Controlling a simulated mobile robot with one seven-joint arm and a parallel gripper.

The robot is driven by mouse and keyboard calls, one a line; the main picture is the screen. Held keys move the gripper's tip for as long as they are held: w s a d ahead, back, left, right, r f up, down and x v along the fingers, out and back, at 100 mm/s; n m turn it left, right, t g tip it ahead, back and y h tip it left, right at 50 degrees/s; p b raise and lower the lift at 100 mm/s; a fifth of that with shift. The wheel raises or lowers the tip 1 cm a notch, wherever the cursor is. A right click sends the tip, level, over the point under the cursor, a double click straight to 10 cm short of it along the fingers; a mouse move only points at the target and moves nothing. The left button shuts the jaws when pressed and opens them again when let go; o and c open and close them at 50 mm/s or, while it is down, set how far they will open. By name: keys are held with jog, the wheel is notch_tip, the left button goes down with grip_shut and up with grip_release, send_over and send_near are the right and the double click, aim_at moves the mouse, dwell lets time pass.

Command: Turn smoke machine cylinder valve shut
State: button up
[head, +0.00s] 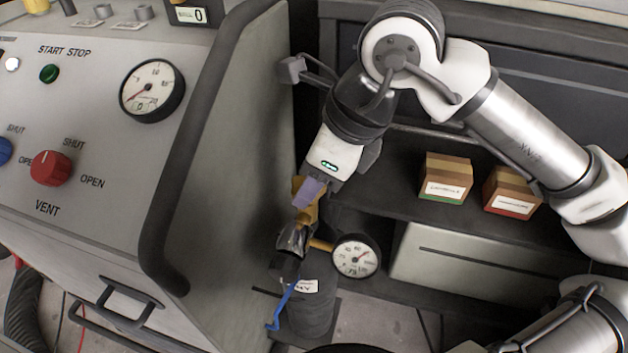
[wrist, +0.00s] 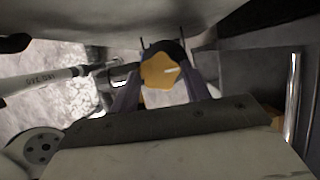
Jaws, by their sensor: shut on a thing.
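The smoke machine cylinder (head: 314,312) is dark and stands upright low in the gap beside the console, with a pale label on its side. At its top is a yellow valve knob (wrist: 160,72). My gripper (head: 308,197) reaches down from above, shut on the knob, with a purple finger on either side of it in the wrist view. In the head view my fingers cover much of the knob. A brass stem joins a round pressure gauge (head: 355,257) to the right of the valve. A blue strip (head: 282,306) hangs beside the cylinder.
The console's grey side wall (head: 235,140) is close on the left of my arm. Its front has a red VENT knob (head: 50,168) and a dial (head: 152,91). Two small cardboard boxes (head: 446,177) (head: 511,191) sit on the dark shelf at right, above a grey box (head: 450,265).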

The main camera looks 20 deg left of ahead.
jog(key=o, duration=1)
jog(key=p+v, duration=0.3)
jog(key=v, duration=1.1)
jog(key=shift+f, duration=0.1)
